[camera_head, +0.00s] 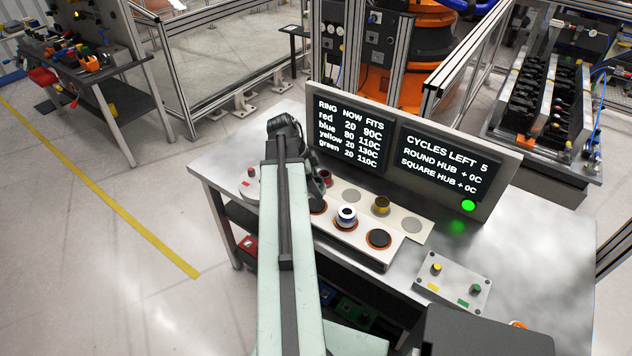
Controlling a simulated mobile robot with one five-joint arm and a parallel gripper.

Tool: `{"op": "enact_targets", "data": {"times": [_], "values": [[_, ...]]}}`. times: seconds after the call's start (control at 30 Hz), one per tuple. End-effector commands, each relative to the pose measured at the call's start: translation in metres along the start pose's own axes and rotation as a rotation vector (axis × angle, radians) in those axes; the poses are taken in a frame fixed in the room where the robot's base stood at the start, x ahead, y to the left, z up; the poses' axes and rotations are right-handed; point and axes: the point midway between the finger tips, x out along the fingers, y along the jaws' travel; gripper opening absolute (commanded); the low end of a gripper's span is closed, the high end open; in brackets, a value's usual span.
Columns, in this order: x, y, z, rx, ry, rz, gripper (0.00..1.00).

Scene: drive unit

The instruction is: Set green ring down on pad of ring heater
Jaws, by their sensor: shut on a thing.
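My gripper (317,188) is partly hidden behind my arm, over the left end of the ring heater (360,249). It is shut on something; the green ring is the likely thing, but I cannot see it. The heater has dark round pads with orange rims. The left pad (318,207) is partly covered by my arm and gripper. A blue and white ring (346,215) sits on the middle pad. The right pad (379,239) is bare. The display (347,132) reads green 20, fits 110C, and blue 80.
Behind the pads, a light tray (396,215) holds a red ring (325,177) and a yellow ring (381,204), with two bare grey spots. A button box (452,281) stands at the right front. A green lamp (468,205) glows. The bench (530,245) is clear at right.

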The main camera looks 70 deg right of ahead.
Motion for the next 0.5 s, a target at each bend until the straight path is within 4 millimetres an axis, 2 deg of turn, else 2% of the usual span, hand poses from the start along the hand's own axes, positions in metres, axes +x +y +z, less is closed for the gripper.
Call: {"op": "enact_targets", "data": {"times": [0.03, 0.3, 0.5], "values": [[0.009, 0.0, 0.004, -0.001, 0.001, 0.0, 0.0], [0.042, 0.0, 0.018, -0.002, 0.001, -0.001, 0.0], [0.048, 0.0, 0.021, -0.003, 0.001, -0.001, 0.0]]}}
